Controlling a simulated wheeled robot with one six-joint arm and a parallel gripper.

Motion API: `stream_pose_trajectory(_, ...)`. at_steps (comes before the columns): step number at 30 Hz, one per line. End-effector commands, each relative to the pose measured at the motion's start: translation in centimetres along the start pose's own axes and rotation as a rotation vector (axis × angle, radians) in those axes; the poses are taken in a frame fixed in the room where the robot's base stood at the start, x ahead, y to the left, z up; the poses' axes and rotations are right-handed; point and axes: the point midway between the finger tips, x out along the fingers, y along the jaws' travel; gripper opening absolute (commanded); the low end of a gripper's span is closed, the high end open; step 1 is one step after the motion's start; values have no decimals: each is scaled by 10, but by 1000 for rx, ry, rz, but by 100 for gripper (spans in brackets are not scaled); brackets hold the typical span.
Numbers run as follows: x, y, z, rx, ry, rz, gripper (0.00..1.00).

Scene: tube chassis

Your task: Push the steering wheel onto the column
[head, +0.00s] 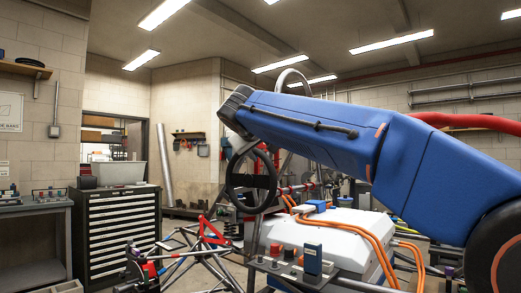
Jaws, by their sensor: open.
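The black steering wheel (231,184) is near the middle of the head view, its ring seen nearly face-on with a dark hub and spokes. It stands upright above the tube chassis (186,262), just below the far end of my blue arm. The column behind the wheel is hidden, so I cannot tell whether the wheel is seated on it or apart from it. My gripper does not show; my arm and the wheel cover the space where my wrist would be.
A white box-shaped unit (318,238) with orange cables (376,236) fills the lower middle. A dark drawer cabinet (119,232) and a workbench (33,210) stand at left. Some floor is clear between cabinet and chassis.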

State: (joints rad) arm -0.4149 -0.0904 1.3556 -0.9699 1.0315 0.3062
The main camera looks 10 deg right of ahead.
Motion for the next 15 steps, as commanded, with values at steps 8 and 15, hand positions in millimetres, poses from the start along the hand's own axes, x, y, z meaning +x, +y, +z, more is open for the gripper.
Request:
stream_pose_trajectory(8,46,0,1,1,-3,1,42)
stream_pose_trajectory(15,85,0,1,1,-3,0,42)
